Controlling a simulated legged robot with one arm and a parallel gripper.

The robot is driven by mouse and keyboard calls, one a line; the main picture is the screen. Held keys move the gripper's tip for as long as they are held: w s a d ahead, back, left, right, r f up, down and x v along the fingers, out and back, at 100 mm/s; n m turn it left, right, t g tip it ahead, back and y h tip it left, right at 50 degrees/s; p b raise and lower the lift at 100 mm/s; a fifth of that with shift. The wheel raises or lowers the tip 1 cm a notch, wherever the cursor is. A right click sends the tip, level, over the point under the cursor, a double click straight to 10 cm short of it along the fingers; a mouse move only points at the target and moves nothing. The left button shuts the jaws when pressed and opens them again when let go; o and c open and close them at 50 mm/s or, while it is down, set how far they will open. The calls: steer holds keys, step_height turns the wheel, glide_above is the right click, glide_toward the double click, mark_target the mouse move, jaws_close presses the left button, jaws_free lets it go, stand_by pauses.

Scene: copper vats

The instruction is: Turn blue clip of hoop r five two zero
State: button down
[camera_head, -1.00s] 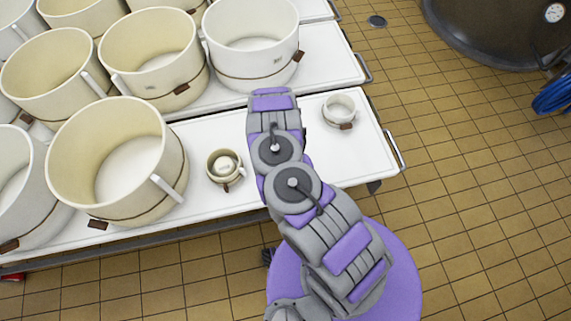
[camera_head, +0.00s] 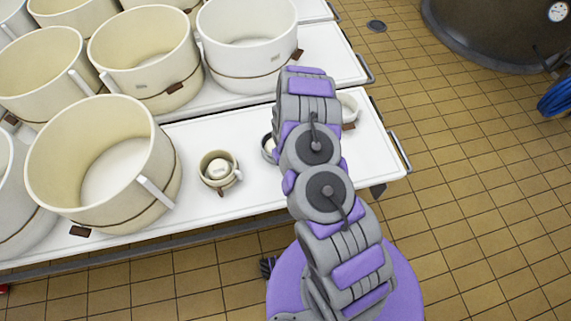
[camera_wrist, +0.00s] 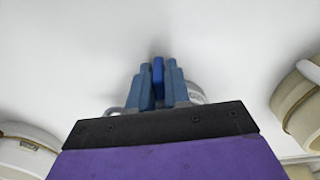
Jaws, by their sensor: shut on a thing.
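In the wrist view, my gripper (camera_wrist: 159,85) shows as two blue-grey fingers shut on a bright blue clip (camera_wrist: 158,76). A small pale hoop (camera_wrist: 197,93) lies right behind the fingers, mostly hidden by them and the wrist; marks on its side are too small to read surely. In the head view my arm covers the gripper and the clip. A small hoop (camera_head: 266,151) shows partly at the left edge of my arm; I cannot tell whether it is the same one.
A small cream hoop (camera_head: 205,182) stands on the white table (camera_head: 255,195), left of my arm. Another small white hoop (camera_head: 352,104) is partly hidden on the right. Large hoops (camera_head: 60,190) crowd the left and back. Tiled floor (camera_head: 470,200) is open to the right.

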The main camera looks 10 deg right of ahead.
steer(key=c, duration=1.4)
jaws_free()
steer(key=shift+c, duration=0.2)
step_height(320, 180, up, 17)
steer(key=p, duration=0.5)
steer(key=shift+r, duration=0.15)
steer(key=shift+d, duration=0.1)
